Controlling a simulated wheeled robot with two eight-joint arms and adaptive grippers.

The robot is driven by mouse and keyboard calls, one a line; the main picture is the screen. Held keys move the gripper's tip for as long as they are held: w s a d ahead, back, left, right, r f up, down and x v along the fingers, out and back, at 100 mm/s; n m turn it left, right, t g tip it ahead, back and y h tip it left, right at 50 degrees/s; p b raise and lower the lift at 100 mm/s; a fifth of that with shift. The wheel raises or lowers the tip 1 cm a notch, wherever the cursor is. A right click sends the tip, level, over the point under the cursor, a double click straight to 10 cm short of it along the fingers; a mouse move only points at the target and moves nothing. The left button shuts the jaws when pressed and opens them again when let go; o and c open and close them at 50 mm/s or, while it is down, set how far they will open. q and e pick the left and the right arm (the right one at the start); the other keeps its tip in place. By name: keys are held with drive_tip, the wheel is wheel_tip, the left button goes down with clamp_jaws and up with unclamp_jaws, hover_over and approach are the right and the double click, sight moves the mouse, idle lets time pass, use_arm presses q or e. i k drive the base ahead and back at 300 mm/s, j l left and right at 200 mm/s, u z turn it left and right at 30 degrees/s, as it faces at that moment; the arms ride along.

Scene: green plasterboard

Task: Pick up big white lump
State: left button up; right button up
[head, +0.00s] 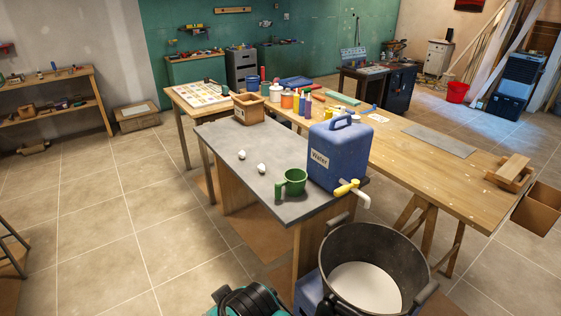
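Two small white lumps lie apart on the grey top of the near worktable (225,143). One white lump (242,154) is farther back and to the left. The other white lump (262,168) is nearer, a little behind and left of a green mug (292,183). The nearer lump looks slightly larger, but at this size I cannot tell surely which is the big one. Nothing covers either lump. Neither of my grippers is in view.
A blue water canister (341,155) with a yellow tap stands right of the mug. A wooden box (249,107) sits at the table's back. A large black bucket (375,245) with white contents stands in front. The grey top's left side is clear.

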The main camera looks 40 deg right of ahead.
sight(261, 167)
drive_tip(key=i+z, duration=0.35)
drive_tip(key=i, duration=1.2)
drive_tip(key=i+z, duration=0.4)
drive_tip(key=i, duration=0.15)
drive_tip(key=i+j+z, duration=0.35)
drive_tip(key=i, duration=0.15)
drive_tip(key=i+j+z, duration=0.25)
drive_tip(key=i+z, duration=0.15)
drive_tip(key=i, duration=0.15)
drive_tip(key=z, duration=2.85)
